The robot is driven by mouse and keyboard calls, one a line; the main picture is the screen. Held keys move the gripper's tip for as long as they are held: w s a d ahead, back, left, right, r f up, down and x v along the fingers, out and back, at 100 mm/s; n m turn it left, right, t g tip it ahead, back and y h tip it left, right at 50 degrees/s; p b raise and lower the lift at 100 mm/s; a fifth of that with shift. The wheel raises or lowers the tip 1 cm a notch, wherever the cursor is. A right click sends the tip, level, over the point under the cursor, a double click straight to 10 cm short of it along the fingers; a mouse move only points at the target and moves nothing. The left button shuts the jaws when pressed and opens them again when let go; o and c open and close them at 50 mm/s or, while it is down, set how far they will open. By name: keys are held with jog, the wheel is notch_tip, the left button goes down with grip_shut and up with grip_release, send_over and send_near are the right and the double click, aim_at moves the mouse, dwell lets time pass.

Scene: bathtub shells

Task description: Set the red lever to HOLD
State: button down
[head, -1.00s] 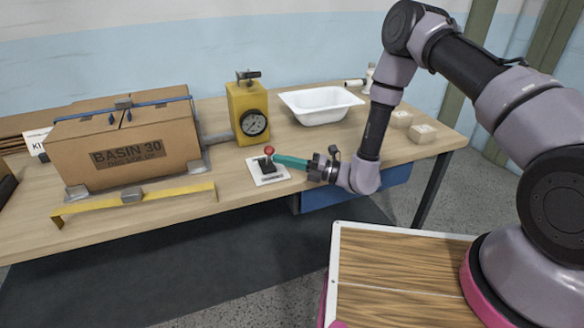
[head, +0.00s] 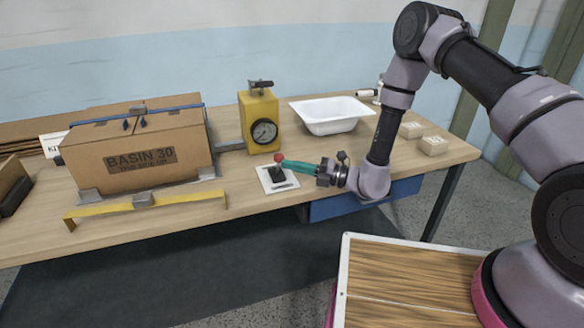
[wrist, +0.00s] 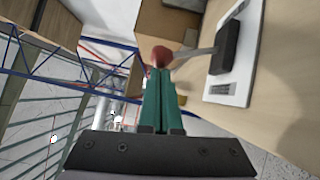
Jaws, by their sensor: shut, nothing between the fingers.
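The red lever has a red ball knob (head: 279,158) on a thin stem above a black base (head: 277,174). It is mounted on a white plate (head: 291,182) on the bench. My gripper (head: 286,163) has green fingers pressed together, with nothing between them. Its tips are at the right side of the knob and seem to touch it. In the wrist view the knob (wrist: 162,56) is right at the fingertips (wrist: 160,74), and the stem runs across to the black base (wrist: 228,47). The plate's lettering is too small to read, so the lever's setting cannot be told.
A yellow gauge box (head: 259,118) stands behind the lever. A strapped carton (head: 131,162) and a yellow bar (head: 110,208) are to the left. A white basin (head: 331,114) and small blocks (head: 433,145) are to the right. Bench around the plate is clear.

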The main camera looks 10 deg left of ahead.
jog(key=shift+w+a+r+m+h, duration=0.55)
jog(key=shift+w+r+m, duration=0.2)
jog(key=shift+m, duration=0.15)
jog(key=w+a+r+m+h, duration=0.1)
jog(key=w+a+m, duration=0.1)
jog(key=w, duration=0.3)
jog(key=shift+a+r+h, duration=0.15)
jog(key=shift+a+h, duration=0.2)
jog(key=shift+a, duration=0.15)
jog(key=shift+w, duration=0.2)
jog(key=shift+r, duration=0.1)
